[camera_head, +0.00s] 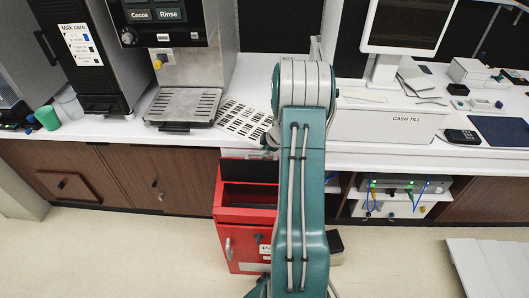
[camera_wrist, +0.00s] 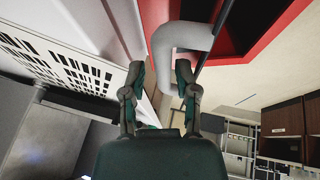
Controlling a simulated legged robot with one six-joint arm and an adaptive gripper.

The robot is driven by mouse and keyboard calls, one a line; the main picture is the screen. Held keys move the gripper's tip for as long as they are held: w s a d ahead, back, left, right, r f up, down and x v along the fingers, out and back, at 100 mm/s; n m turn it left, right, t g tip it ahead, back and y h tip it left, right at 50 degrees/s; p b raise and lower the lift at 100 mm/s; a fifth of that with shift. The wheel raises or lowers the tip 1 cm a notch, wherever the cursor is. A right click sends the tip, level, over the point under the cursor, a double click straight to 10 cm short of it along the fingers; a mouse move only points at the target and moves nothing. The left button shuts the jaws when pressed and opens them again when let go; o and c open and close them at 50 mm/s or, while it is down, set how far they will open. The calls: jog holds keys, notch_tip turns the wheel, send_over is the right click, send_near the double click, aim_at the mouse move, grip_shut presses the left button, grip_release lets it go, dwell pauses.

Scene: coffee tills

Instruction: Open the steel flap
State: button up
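The red cabinet (camera_head: 230,214) stands at the counter front, with a dark recess (camera_head: 250,196) in its top and a dark upright panel (camera_head: 250,170) behind it. I cannot tell for certain which surface is the steel flap. In the wrist view, a thick grey bent bar (camera_wrist: 183,36) runs beside a dark panel and a red edge (camera_wrist: 290,22). My gripper (camera_wrist: 160,76) is open, its fingertips apart. The bar's lower end shows close to the right fingertip; I cannot tell whether they touch.
The white counter (camera_head: 180,133) edge runs just behind the cabinet. A barcode sheet (camera_head: 243,119) lies on it, also large at left in the wrist view (camera_wrist: 60,65). The cash till (camera_head: 385,122) stands right of my arm. The floor (camera_head: 130,250) in front is clear.

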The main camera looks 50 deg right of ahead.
jog(key=v, duration=1.1)
jog(key=shift+s+r, duration=0.15)
jog(key=shift+r, duration=0.2)
